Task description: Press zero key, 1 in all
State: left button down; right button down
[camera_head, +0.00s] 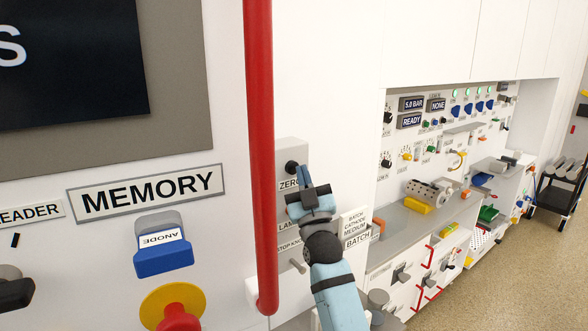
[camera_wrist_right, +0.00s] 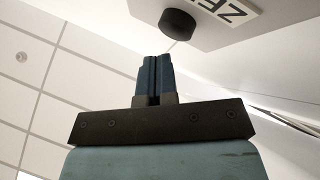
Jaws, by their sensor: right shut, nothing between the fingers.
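The zero key is a round black button (camera_head: 292,167) on a grey panel, above a label reading ZERO (camera_head: 288,184) that my gripper partly covers. In the right wrist view the black button (camera_wrist_right: 177,24) shows just beyond the fingertips, with part of its label (camera_wrist_right: 228,10) beside it. My right gripper (camera_head: 304,172) is shut and empty, its blue fingers pointing up towards the button. In the wrist view the fingertips (camera_wrist_right: 157,58) appear close below the button; a small gap shows in the picture. My left gripper is not in view.
A vertical red bar (camera_head: 259,150) stands just left of the key panel. A MEMORY sign (camera_head: 147,192), a blue ANODE block (camera_head: 163,246) and a red knob on yellow (camera_head: 174,308) are further left. A recessed workbench (camera_head: 425,225) with instruments runs off to the right.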

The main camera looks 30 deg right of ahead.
jog(key=s+p, duration=0.1)
jog(key=s, duration=0.4)
jog(key=shift+d, duration=0.2)
jog(key=shift+f, duration=0.1)
dwell(0.6)
jog(key=s+a+f+n+g+y+p, duration=0.1)
jog(key=s+a+f+g+y+p, duration=0.2)
jog(key=f, duration=0.8)
jog(key=s+a+f+n+g+y, duration=0.1)
jog(key=a+f+g+y, duration=0.3)
jog(key=f, duration=0.6)
jog(key=s+a+f+g+y+p, duration=0.1)
jog(key=s+a+f+g, duration=0.3)
jog(key=s+f, duration=0.6)
jog(key=s+a+f+g+y+p, duration=0.1)
jog(key=s+a+f+g, duration=0.3)
jog(key=s+f, duration=0.6)
jog(key=shift+s+a+f+p, duration=0.3)
jog(key=shift+s+a+f, duration=0.1)
jog(key=shift+a+f, duration=0.35)
